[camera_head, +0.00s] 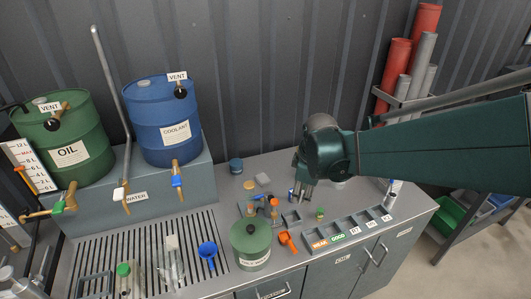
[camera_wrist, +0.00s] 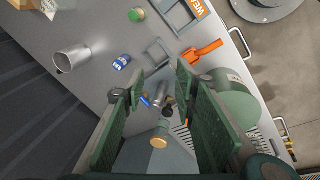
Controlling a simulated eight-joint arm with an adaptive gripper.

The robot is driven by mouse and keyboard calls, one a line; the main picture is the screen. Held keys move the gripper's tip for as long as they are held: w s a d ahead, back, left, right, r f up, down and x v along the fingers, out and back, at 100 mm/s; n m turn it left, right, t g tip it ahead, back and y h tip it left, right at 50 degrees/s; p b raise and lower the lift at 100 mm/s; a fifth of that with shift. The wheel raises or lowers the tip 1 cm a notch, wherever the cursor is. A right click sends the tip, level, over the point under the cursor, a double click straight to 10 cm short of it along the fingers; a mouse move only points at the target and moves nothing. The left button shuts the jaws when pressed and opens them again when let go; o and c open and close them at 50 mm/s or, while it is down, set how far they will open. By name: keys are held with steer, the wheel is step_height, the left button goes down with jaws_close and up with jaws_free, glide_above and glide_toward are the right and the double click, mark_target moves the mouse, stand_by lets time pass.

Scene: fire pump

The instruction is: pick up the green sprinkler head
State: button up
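A small green-topped piece (camera_head: 320,214), which looks like the green sprinkler head, stands on the grey bench just behind the labelled tray. It also shows at the top of the wrist view (camera_wrist: 137,14), outside the space between my fingers. Its finer shape is too small to tell. My gripper (camera_head: 304,195) is above the bench, to the left of and behind this piece. In the wrist view my gripper (camera_wrist: 160,85) has its two green finger pads wide apart, holding nothing. Small metal parts (camera_wrist: 158,138) on the bench show between the pads, further off.
A small blue can (camera_wrist: 122,62), a silver cup (camera_wrist: 72,60) and an orange scoop (camera_head: 287,242) stand around. A green canister (camera_head: 250,248) is at the front. The labelled tray (camera_head: 355,232) runs along the front edge. Drums and a drain grate lie left.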

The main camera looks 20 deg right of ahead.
mark_target(320, 209)
steer(key=w+d+f+n+g, duration=0.1)
steer(key=d+f+n, duration=0.1)
steer(key=d+f, duration=0.1)
steer(key=w+d+f+n+p, duration=0.1)
steer(key=d+f+n, duration=0.1)
steer(key=d+f, duration=0.2)
steer(key=w+d+f+n+g+p, duration=0.1)
steer(key=d+f+n, duration=0.1)
steer(key=d+f, duration=0.1)
steer(key=shift+w+d+f+g+y, duration=0.25)
steer(key=shift+w+d+g+y, duration=0.1)
steer(key=shift+d, duration=0.3)
steer(key=shift+d+f+n, duration=0.3)
steer(key=shift+d+f, duration=0.05)
steer(key=shift+f, duration=0.15)
steer(key=shift+f, duration=0.1)
steer(key=shift+f, duration=1.2)
steer(key=shift+w+a+f, duration=0.1)
steer(key=shift+f, duration=1.2)
steer(key=shift+w+a+f, duration=0.1)
steer(key=shift+f, duration=1.15)
steer(key=c, duration=0.7)
